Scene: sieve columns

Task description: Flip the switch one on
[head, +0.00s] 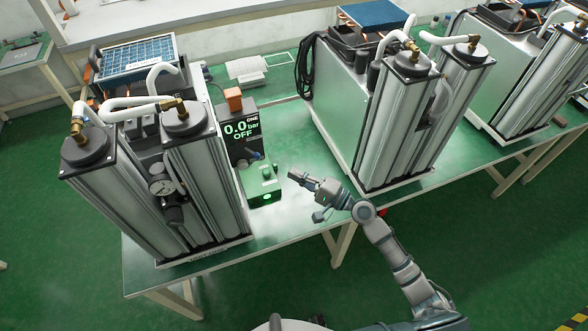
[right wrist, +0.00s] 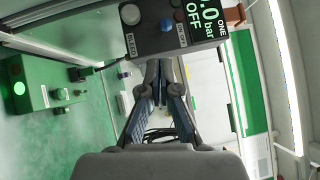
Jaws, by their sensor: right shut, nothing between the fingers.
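The dark control box marked ONE (head: 241,130) stands beside the left column unit, and its display reads 0.0 bar OFF. A small blue switch knob (head: 254,155) sits low on its front. In the right wrist view the box (right wrist: 205,38) is at the top, with the blue knob (right wrist: 167,25) and a pale round button (right wrist: 130,14) on its face. My right gripper (head: 292,175) is shut and empty, to the right of the box and apart from the knob in the head view. In the wrist view its fingers (right wrist: 160,68) point toward the knob. My left gripper is not in view.
A green box (head: 260,184) with a lit green lamp sits on the table in front of the control box. Tall column units stand left (head: 205,180) and right (head: 400,120). An orange block (head: 234,99) tops the control box. Bare tabletop (head: 290,145) lies between the units.

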